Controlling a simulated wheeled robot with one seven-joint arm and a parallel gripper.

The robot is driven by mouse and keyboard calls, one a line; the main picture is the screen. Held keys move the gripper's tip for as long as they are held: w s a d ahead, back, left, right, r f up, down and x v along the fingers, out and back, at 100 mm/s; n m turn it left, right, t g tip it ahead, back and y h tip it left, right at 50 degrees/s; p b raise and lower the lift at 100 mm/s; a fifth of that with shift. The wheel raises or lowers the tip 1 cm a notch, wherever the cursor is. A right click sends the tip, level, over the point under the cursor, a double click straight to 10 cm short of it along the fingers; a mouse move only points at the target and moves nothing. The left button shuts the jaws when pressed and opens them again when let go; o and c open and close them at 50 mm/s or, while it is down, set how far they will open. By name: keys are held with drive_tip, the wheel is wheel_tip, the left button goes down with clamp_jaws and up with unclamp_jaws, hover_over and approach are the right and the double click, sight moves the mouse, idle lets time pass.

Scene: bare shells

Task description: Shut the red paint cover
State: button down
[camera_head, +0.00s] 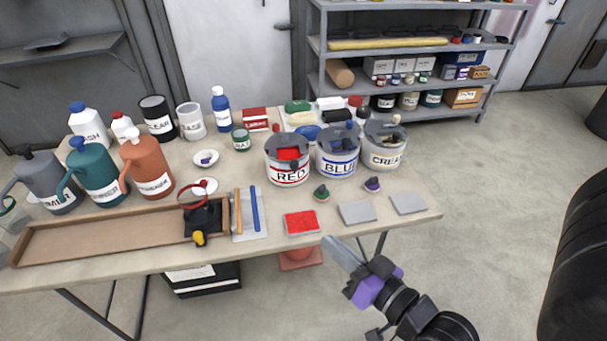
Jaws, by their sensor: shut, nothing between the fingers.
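The white can labelled RED (288,174) stands on the table, right of its middle. Its grey cover (285,140) sits at the back of the top, and red shows in the opening in front of it. A small dark part sits at the front right of that opening. My gripper (333,247) is shut and empty, in front of the table's front edge. It is apart from the can, below and to the right of it in the picture.
The BLUE can (337,166) and the CREAM can (384,158) stand close to the right of the RED can. A red square tray (301,223) and grey pads (357,212) lie in front. Pump bottles (148,168) and a long wooden tray (110,232) fill the left.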

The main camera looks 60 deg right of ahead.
drive_tip(key=w+d+f+m+g+h, duration=0.1)
drive_tip(key=w+d+f+m+h, duration=0.15)
drive_tip(key=d+m, duration=0.65)
drive_tip(key=m+t+y+b, duration=0.1)
drive_tip(key=m+t+y, duration=0.1)
drive_tip(key=m, duration=1.9)
approach(297, 166)
drive_tip(key=p+x, duration=0.2)
drive_tip(key=x, duration=0.5)
drive_tip(key=w+d, duration=0.4)
drive_tip(key=d, duration=0.1)
drive_tip(key=shift+w+d, duration=0.2)
drive_tip(key=shift+w+d+r, duration=0.1)
